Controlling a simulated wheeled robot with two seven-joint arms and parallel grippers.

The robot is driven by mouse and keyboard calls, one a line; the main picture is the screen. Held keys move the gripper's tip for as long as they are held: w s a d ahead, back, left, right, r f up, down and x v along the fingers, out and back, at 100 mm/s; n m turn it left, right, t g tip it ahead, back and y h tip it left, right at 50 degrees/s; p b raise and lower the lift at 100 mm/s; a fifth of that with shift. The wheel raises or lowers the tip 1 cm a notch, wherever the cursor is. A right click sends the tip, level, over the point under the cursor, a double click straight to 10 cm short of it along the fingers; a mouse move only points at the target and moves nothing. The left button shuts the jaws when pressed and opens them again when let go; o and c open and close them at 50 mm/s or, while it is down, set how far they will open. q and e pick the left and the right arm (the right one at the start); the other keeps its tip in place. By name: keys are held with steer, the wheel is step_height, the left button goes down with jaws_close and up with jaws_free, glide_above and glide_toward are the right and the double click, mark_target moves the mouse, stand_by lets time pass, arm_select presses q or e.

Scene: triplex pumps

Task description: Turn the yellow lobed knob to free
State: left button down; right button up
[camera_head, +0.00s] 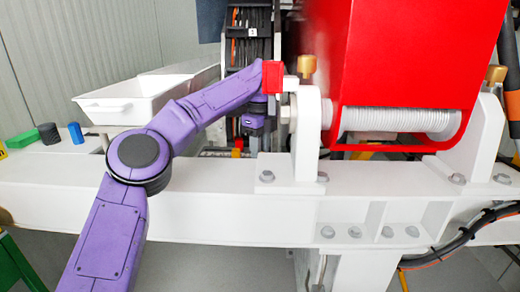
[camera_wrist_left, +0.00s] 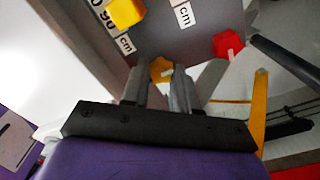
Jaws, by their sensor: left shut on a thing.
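The yellow lobed knob (camera_wrist_left: 161,69) shows in the left wrist view between the tips of my left gripper (camera_wrist_left: 160,78), partly hidden by the fingers. My left gripper is shut on it. The knob sits by a grey panel (camera_wrist_left: 195,45) with "cm" labels. In the head view my purple left arm reaches over the white beam, and its wrist (camera_head: 254,121) points down behind it. The fingertips and the lobed knob are not clearly visible there. My right gripper is not in view.
A yellow block (camera_wrist_left: 126,12) and a red knob (camera_wrist_left: 227,45) lie near the gripper. A white beam (camera_head: 215,212), a white bracket (camera_head: 307,135) and a large red housing (camera_head: 410,60) crowd the right. A white tray (camera_head: 128,97) and a blue cylinder (camera_head: 76,133) stand left.

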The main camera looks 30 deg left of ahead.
arm_select(q)
steer(key=c, duration=0.9)
jaws_free()
steer(key=shift+o, duration=0.2)
step_height(320, 180, up, 11)
steer(key=p, duration=0.6)
steer(key=shift+f, duration=0.2)
